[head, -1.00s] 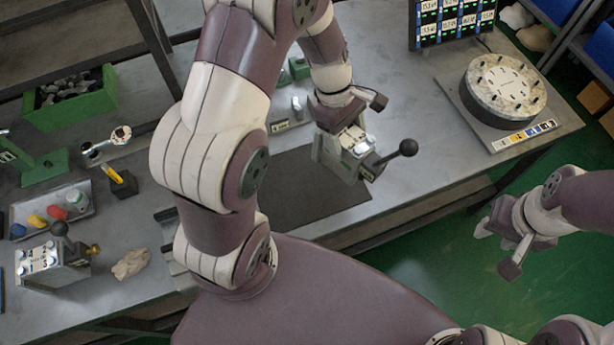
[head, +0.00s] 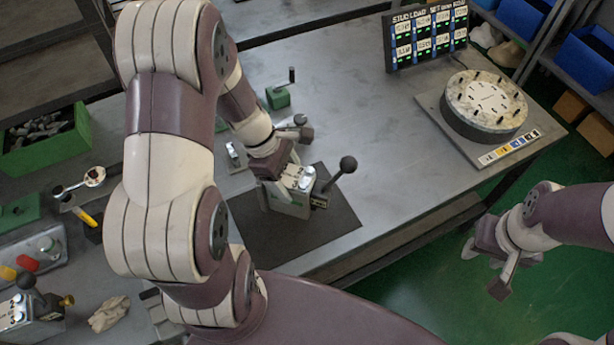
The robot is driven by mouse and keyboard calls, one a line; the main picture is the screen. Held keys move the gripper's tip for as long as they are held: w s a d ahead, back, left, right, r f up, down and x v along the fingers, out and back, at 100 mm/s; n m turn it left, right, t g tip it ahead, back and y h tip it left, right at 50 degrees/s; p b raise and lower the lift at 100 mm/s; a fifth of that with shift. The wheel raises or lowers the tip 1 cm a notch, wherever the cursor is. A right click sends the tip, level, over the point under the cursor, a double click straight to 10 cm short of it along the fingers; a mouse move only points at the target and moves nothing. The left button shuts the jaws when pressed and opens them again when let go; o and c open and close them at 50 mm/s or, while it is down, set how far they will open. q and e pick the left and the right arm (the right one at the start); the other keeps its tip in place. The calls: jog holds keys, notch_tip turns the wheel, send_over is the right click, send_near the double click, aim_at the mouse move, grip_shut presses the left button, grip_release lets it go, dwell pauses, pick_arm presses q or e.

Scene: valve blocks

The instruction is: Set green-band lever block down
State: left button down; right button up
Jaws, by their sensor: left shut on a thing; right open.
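A grey lever block (head: 288,203) with a black ball-ended lever stands upright at the dark mat (head: 325,228) in the head view. My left gripper (head: 285,172) is shut on its upper part from above. The block's base appears over the mat's far part; I cannot tell whether it touches. No green band is clear on it, as the gripper and the angle hide some faces. My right gripper (head: 482,270) is open and empty, off the table's right front edge above the green floor.
A second lever block (head: 32,312) stands at the lower left, near a crumpled rag (head: 109,314). A small green block with a crank (head: 278,97) is behind the mat. A round dial stand (head: 484,105) and a display panel (head: 428,38) are at the right. The table between is clear.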

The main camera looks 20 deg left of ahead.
pick_arm(q)
jog(key=shift+w+a+f, duration=0.1)
jog(key=shift+a+f, duration=0.05)
jog(key=shift+f, duration=1.9)
jog(key=shift+b, duration=0.3)
jog(key=shift+f, duration=0.15)
jog(key=shift+c, duration=0.6)
grip_release()
